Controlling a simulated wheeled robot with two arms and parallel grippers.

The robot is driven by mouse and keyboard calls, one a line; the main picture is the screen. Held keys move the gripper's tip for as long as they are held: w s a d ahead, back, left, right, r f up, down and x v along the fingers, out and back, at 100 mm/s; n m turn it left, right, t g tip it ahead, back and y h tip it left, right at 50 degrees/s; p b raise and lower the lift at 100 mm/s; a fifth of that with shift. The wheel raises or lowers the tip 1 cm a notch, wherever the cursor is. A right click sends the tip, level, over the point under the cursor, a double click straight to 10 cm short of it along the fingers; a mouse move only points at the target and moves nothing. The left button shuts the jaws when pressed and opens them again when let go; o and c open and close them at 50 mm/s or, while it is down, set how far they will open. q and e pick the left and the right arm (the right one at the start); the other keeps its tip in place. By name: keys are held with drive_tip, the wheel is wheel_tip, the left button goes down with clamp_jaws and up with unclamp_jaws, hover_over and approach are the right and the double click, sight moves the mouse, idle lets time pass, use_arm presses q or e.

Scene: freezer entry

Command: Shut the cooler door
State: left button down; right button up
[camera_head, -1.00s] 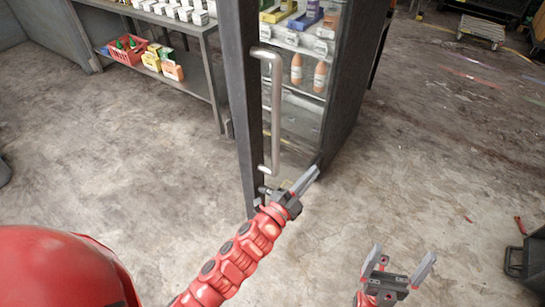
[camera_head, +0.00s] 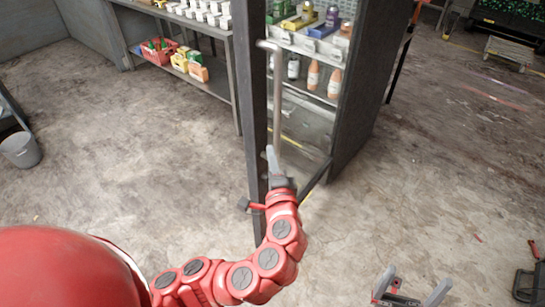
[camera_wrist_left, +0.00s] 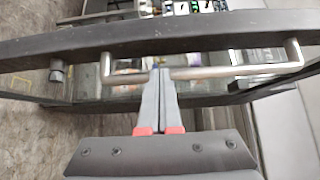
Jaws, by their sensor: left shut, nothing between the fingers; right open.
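The cooler door (camera_head: 252,95) stands ajar and is seen nearly edge-on in the head view, its dark frame in front of the cooler (camera_head: 357,90). Its long metal handle (camera_head: 278,95) runs upright there and lies across the left wrist view (camera_wrist_left: 225,72). My left gripper (camera_head: 270,152) is shut and empty, its tips at the lower part of the handle. In the left wrist view the closed fingertips (camera_wrist_left: 159,75) overlap the handle bar and door frame; I cannot tell if they touch. My right gripper (camera_head: 413,288) is open and empty at the bottom edge, away from the door.
Bottles (camera_head: 313,76) and boxes stand on the cooler shelves. A metal shelf unit (camera_head: 200,30) with a red basket (camera_head: 158,50) stands at the back left. A grey bucket (camera_head: 20,149) is at the far left. The floor on both sides is mostly clear.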

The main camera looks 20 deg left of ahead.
sight(265, 125)
use_arm(q)
drive_tip(key=p+x, duration=0.2)
drive_tip(key=x, duration=0.4)
drive_tip(key=shift+r+p, duration=0.2)
drive_tip(key=shift+p, duration=0.15)
drive_tip(key=shift+f+x, duration=0.2)
drive_tip(key=shift+x, duration=0.8)
drive_tip(key=shift+d, duration=0.15)
